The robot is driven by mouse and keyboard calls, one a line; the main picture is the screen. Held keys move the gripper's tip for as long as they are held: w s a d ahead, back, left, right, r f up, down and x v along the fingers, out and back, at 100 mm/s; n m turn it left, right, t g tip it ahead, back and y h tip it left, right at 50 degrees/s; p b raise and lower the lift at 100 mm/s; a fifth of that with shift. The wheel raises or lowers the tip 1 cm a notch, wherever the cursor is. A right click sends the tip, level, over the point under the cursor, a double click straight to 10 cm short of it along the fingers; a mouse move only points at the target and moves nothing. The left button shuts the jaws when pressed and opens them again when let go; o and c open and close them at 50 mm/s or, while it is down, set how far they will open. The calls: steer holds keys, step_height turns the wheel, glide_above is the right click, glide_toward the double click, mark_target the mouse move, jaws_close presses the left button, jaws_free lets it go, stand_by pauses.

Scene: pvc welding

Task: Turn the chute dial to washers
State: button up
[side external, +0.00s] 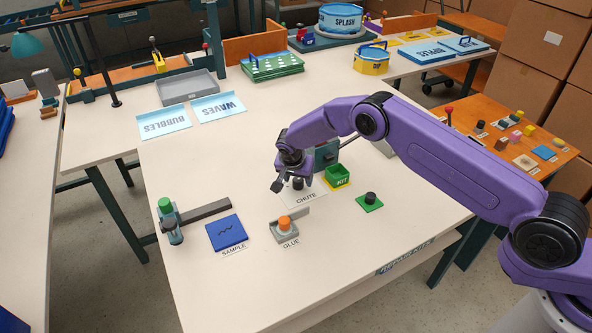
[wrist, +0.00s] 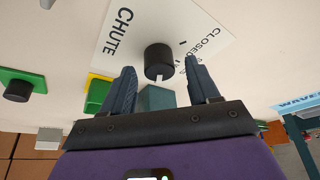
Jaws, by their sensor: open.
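The chute dial (side external: 298,184) is a short black knob on a white card marked CHUTE (side external: 306,199). In the wrist view the dial (wrist: 158,58) has a white pointer mark at its lower edge. The card (wrist: 137,33) there reads CLOSED, with other words partly hidden by my gripper's right finger, so I cannot tell which word the pointer meets. My gripper (wrist: 160,68) is open and empty, its fingers spread to either side of the dial in the picture, with gaps. In the side view my gripper (side external: 281,180) is low, close beside the dial; whether it touches is unclear.
A teal block (side external: 327,155) stands behind the dial, and a green KIT bin (side external: 337,175) is to its right. A black knob on a green plate (side external: 369,201) is farther right. An orange-topped GLUE holder (side external: 286,226) and blue SAMPLE plate (side external: 227,232) lie in front.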

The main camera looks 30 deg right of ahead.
steer(key=v, duration=1.7)
steer(key=shift+s+a, duration=0.1)
steer(key=shift+s, duration=0.05)
steer(key=s+d+r+n+y, duration=0.1)
steer(key=s+r+n, duration=0.4)
steer(key=s, duration=0.2)
steer(key=s+d+r+n+y, duration=0.1)
steer(key=s+r+n, duration=0.4)
steer(key=s, duration=0.3)
steer(key=s+d+n+g, duration=0.1)
steer(key=s+d+n, duration=0.5)
steer(key=s, duration=0.7)
steer(key=s+d+n+g+y, duration=0.1)
steer(key=s+d+n, duration=0.4)
steer(key=s+d, duration=0.5)
steer(key=s, duration=0.3)
steer(key=shift+s+d+r+n+g+y, duration=0.15)
steer(key=shift+s+r+n+g+y, duration=0.15)
steer(key=shift+s+n+g, duration=0.1)
